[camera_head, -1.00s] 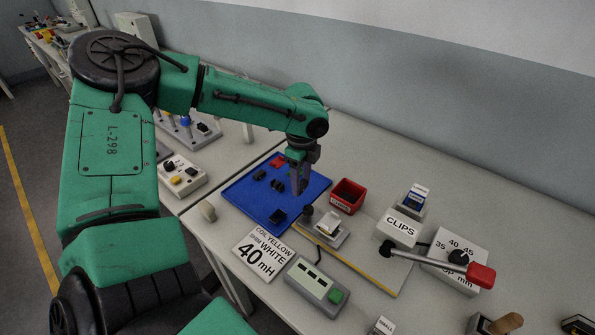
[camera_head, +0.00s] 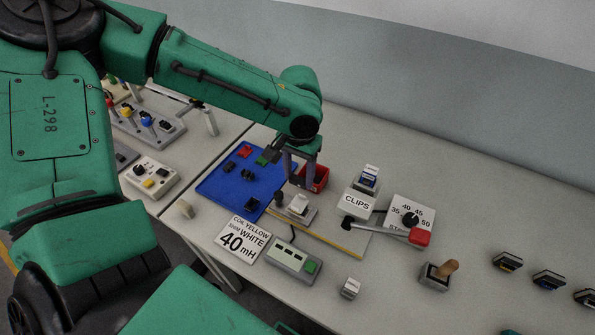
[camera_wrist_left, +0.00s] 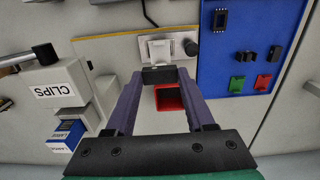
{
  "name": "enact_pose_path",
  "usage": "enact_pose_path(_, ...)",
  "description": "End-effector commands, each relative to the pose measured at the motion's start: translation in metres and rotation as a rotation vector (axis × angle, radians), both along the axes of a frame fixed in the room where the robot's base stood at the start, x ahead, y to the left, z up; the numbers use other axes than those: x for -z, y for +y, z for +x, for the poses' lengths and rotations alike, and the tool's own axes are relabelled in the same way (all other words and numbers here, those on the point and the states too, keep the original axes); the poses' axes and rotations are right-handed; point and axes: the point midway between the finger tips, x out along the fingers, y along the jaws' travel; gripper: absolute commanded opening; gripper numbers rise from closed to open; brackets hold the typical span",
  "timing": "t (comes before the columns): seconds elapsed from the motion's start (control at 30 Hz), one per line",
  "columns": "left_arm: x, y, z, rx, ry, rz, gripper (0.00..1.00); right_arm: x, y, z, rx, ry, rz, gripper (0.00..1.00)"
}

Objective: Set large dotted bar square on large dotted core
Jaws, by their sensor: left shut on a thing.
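My left gripper (camera_head: 296,182) is shut on a dark bar (camera_wrist_left: 160,75), which spans its two fingertips in the left wrist view. I take it for the large dotted bar; no dots can be made out. The bar is close to a white coil part (camera_head: 299,203) on a grey fixture plate (camera_wrist_left: 180,47). In the left wrist view the coil part (camera_wrist_left: 158,50) shows just beyond the bar. A gap or contact between them cannot be told. The large dotted core cannot be made out clearly at the coil part. My right gripper is not in view.
The blue mat (camera_head: 212,186) holds several dark pieces, a red piece (camera_head: 244,151) and a green piece (camera_head: 262,160). A red bin (camera_head: 319,178) stands behind the gripper. The CLIPS box (camera_head: 357,203) and red-handled lever (camera_head: 419,237) are to the right. A dark knob (camera_wrist_left: 190,47) stands beside the coil part.

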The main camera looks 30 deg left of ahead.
Motion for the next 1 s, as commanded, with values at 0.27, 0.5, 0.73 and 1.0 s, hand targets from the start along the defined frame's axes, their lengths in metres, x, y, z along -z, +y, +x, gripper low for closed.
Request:
enact_pose_path(0.27, 0.009, 0.000, 0.000, 0.000, 0.000, 0.001, 0.00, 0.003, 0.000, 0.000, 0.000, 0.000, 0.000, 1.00)
enact_pose_path(0.5, 0.024, 0.000, 0.000, 0.000, 0.001, 0.001, 0.00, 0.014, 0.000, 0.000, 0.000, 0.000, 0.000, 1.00)
enact_pose_path(0.73, 0.038, 0.000, 0.000, 0.001, 0.000, 0.000, 0.00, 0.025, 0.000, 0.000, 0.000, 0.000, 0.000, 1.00)
enact_pose_path(1.0, 0.055, 0.000, 0.000, 0.001, 0.000, 0.000, 0.00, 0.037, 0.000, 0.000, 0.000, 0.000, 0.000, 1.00)
